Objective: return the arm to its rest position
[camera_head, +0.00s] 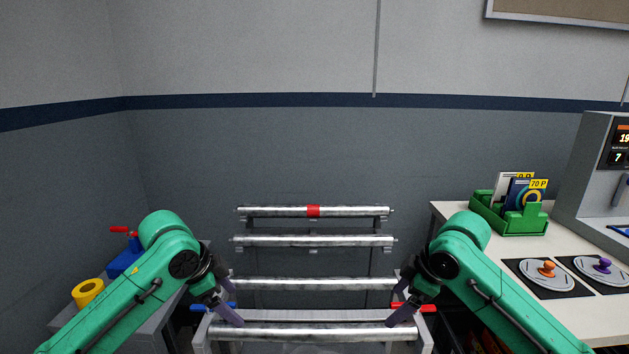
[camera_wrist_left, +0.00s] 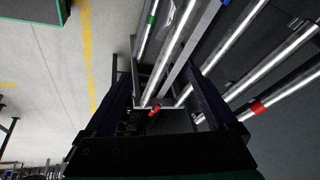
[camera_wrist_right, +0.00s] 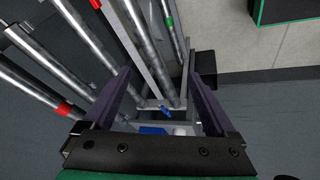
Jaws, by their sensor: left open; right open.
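My left gripper (camera_head: 234,300) is at the left end of the lower bars of a metal rack in the head view. Its two dark fingers stand wide apart in the left wrist view (camera_wrist_left: 158,75), with nothing held between them. My right gripper (camera_head: 396,300) is at the right end of the same rack. Its fingers are also spread in the right wrist view (camera_wrist_right: 160,75), with no object gripped. Both green arms reach inward from the lower corners. Whether the fingers touch the bars cannot be told.
Silvery bars (camera_head: 315,241) cross the rack; the top one has a red band (camera_head: 313,211). Left, a grey surface holds a yellow roll (camera_head: 88,292) and a blue item (camera_head: 125,262). Right, a pale counter (camera_head: 455,212) carries a green holder (camera_head: 515,222) and two round knobbed plates (camera_head: 544,273).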

